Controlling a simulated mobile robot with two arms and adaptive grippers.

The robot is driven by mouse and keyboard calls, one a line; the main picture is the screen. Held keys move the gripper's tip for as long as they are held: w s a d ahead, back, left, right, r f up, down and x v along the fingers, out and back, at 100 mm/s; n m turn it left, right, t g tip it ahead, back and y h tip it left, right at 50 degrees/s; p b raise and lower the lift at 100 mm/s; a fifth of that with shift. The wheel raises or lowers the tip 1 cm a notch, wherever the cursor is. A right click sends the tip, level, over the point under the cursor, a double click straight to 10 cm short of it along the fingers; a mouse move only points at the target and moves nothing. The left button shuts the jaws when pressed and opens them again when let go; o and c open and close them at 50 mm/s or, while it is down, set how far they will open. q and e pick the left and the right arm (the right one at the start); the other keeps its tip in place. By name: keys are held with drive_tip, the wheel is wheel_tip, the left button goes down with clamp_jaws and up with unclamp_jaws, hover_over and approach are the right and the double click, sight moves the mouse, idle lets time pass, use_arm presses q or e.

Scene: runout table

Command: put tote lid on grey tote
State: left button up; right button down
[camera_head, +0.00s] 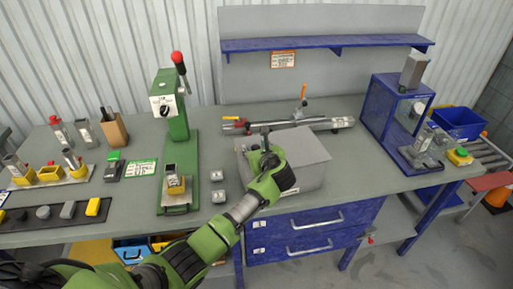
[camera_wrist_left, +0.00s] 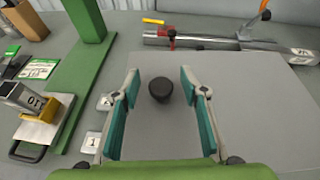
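The grey tote (camera_head: 312,178) stands on the bench right of the green press, and its top looks covered by a flat grey surface. In the left wrist view this surface, which looks like the tote lid (camera_wrist_left: 245,110), carries a round black knob (camera_wrist_left: 160,89). I cannot tell how the lid sits on the tote's rim. My left gripper (camera_head: 259,143) is over the left part of the tote. Its two teal-padded fingers are apart, one on each side of the knob, and do not appear to touch it. In the head view the gripper hides the knob. My right gripper is not in view.
A green press (camera_head: 178,140) with a red-knobbed lever stands left of the tote. A metal bar clamp (camera_head: 325,123) lies behind it. Two small numbered blocks (camera_head: 218,186) sit between press and tote. A blue-framed stand (camera_head: 392,125) is at right.

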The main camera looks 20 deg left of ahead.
use_arm(q)
drive_tip(key=v, duration=1.2)
drive_tip(key=s+f+n+g+h, duration=0.4)
drive_tip(key=s+f+n, duration=0.7)
drive_tip(key=s+f, duration=0.3)
drive_tip(key=s+d+n+g+h, duration=0.3)
drive_tip(key=s+n+h, duration=0.2)
drive_tip(key=s+n, duration=1.4)
drive_tip(key=s+f+m+g+b, duration=0.1)
drive_tip(key=s+f+m+b, duration=0.15)
drive_tip(key=f, duration=1.35)
drive_tip(key=s+f+m+b, duration=0.2)
drive_tip(key=f+b, duration=0.2)
drive_tip(key=f, duration=1.2)
drive_tip(key=s+a+f+b, duration=0.1)
drive_tip(key=s+f+b, duration=0.1)
drive_tip(key=s+f, duration=0.6)
drive_tip(key=s+a+f+g+b, duration=0.1)
drive_tip(key=s+a+f+b, duration=0.1)
drive_tip(key=s+f, duration=0.7)
wheel_tip(320, 180, down, 6)
drive_tip(key=shift+s+a+f+y+b, duration=0.2)
drive_tip(key=shift+s+y+b, duration=0.1)
drive_tip(key=shift+b, duration=0.35)
drive_tip(key=shift+m, duration=0.25)
